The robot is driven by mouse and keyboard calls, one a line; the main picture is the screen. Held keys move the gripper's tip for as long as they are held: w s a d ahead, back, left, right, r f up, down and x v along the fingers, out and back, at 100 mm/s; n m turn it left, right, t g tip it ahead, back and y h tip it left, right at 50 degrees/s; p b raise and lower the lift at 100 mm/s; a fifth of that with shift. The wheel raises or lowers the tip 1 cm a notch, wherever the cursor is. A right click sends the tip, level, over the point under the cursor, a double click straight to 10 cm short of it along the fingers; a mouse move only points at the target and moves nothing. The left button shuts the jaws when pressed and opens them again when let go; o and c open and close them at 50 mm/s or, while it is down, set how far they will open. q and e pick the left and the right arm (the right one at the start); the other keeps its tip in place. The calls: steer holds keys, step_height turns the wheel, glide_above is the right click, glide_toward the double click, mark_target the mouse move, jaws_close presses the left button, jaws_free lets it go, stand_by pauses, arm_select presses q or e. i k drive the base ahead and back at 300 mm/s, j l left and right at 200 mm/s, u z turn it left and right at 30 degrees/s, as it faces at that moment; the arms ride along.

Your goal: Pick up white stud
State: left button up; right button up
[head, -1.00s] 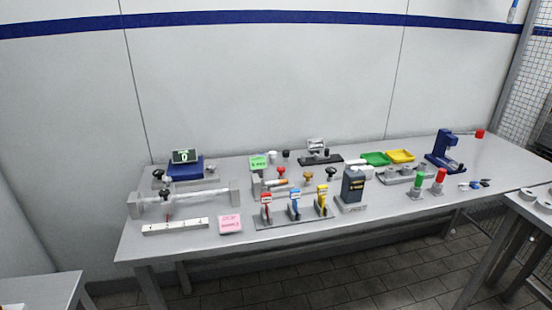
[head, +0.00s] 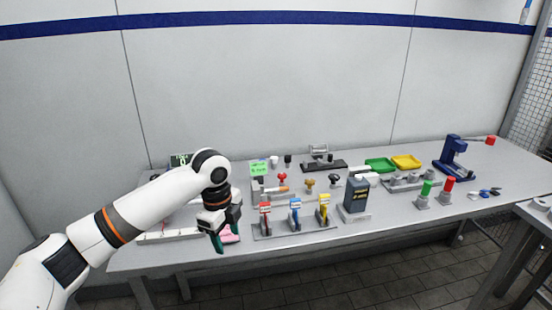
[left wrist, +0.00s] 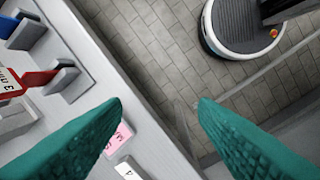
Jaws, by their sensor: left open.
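A small white knob (head: 274,160), which may be the white stud, stands at the back of the table beside a black knob (head: 288,160). I cannot tell its exact shape at this size. My left gripper (head: 218,245) hangs over the table's front left, near the pink note (head: 233,238), well in front and left of the white knob. In the left wrist view its teal fingers (left wrist: 158,105) are spread wide with nothing between them. The white knob does not show there. My right gripper is not in view.
Red, blue and yellow levers (head: 295,213) stand just right of my gripper. A numbered white strip (head: 172,236) lies at the front left. The table's front edge is close below my gripper.

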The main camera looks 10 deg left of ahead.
mark_target(274, 160)
steer(key=i, duration=1.8)
